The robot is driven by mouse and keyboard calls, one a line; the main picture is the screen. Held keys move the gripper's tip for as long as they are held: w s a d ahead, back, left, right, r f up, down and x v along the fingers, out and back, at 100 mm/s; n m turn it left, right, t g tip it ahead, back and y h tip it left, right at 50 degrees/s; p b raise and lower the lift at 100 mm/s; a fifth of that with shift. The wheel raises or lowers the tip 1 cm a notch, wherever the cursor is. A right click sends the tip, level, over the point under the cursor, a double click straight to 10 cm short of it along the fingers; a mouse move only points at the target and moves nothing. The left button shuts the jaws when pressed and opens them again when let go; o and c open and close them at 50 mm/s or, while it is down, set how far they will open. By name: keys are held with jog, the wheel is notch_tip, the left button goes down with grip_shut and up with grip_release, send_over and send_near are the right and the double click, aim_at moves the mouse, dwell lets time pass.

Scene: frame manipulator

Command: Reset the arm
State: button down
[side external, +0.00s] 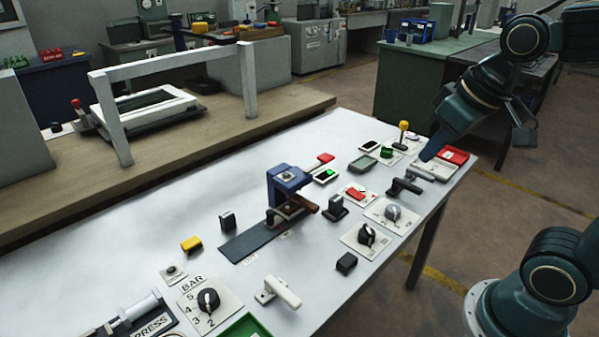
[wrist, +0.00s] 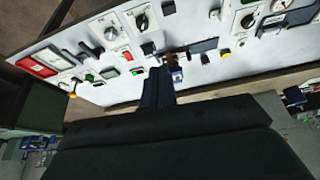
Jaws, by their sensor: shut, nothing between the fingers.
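My gripper (side external: 427,156) is at the far right end of the white table (side external: 110,245), pointing down and left. It appears over or near the panel beside the red box (side external: 453,155); whether it touches anything is not clear. In the wrist view my gripper's dark fingers (wrist: 159,76) are together with nothing held between them. The table's controls show beyond the fingertips there.
A blue clamp-like fixture (side external: 288,184) stands mid-table. A yellow-topped lever (side external: 403,130) stands upright near my gripper. Black knobs, switches and a white handle (side external: 282,291) crowd the front. A pale frame (side external: 180,66) rises on the bench behind. Bare surface lies at the table's left.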

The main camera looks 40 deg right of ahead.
jog(key=shift+n+t, duration=0.4)
jog(key=shift+s+a+f, duration=0.15)
jog(key=shift+s+a, duration=0.05)
jog(key=shift+s, duration=0.6)
jog(key=shift+s+a+f, duration=0.15)
jog(key=shift+s+a, duration=0.1)
jog(key=shift+s, duration=0.6)
jog(key=shift+s+a+f, duration=0.15)
jog(key=shift+s+a, duration=0.05)
jog(key=shift+s, duration=0.6)
